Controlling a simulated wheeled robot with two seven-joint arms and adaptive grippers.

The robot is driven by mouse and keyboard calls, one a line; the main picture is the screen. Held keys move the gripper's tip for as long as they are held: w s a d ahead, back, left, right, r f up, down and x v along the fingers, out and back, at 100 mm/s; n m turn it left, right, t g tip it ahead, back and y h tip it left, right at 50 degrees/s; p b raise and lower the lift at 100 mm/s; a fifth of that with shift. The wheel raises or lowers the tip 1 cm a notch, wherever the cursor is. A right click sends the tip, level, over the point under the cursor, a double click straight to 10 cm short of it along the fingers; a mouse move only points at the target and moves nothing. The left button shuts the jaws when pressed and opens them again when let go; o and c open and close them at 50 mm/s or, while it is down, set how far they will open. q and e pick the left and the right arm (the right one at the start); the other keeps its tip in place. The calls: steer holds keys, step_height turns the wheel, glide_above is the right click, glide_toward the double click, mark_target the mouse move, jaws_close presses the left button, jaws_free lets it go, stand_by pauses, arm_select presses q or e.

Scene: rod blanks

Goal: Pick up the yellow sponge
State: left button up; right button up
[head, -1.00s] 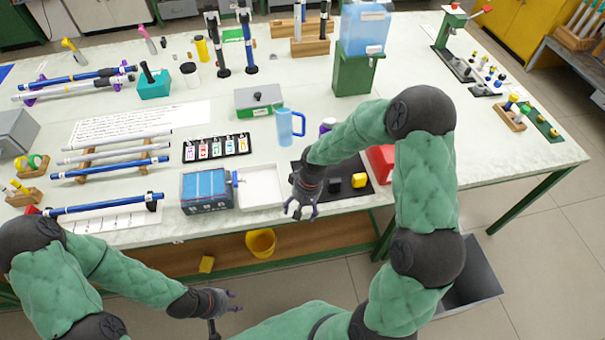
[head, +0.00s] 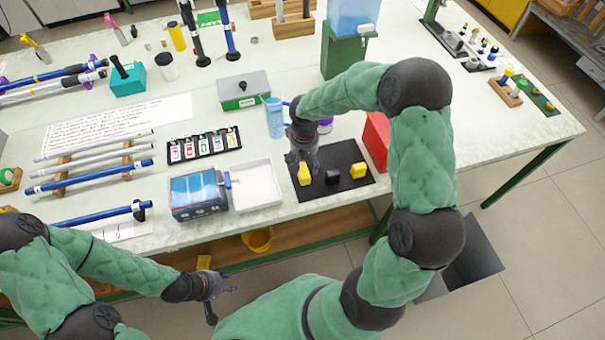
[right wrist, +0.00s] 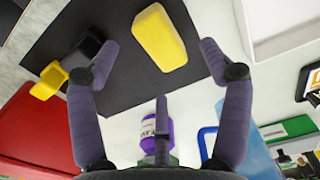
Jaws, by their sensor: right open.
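The yellow sponge (head: 304,175) lies on a black mat (head: 345,187), at its left part. In the right wrist view it is a plain rounded yellow block (right wrist: 159,37). My right gripper (head: 302,160) is open and empty just above and behind the sponge, partly covering it in the head view. In the right wrist view, the sponge shows between and beyond the spread fingertips (right wrist: 160,48); no finger clearly touches it. My left gripper (head: 221,300) is open and empty, low in front of the table.
A red box (head: 376,138) stands right of the mat, a white tray (head: 257,186) left. A blue mug (head: 274,118) and a purple-labelled bottle (right wrist: 155,125) are close behind.

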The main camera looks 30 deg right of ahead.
mark_target(305, 169)
steer(key=shift+d+f+b, duration=0.2)
steer(key=shift+f+b, duration=0.6)
steer(key=shift+f, duration=1.95)
steer(key=c, duration=1)
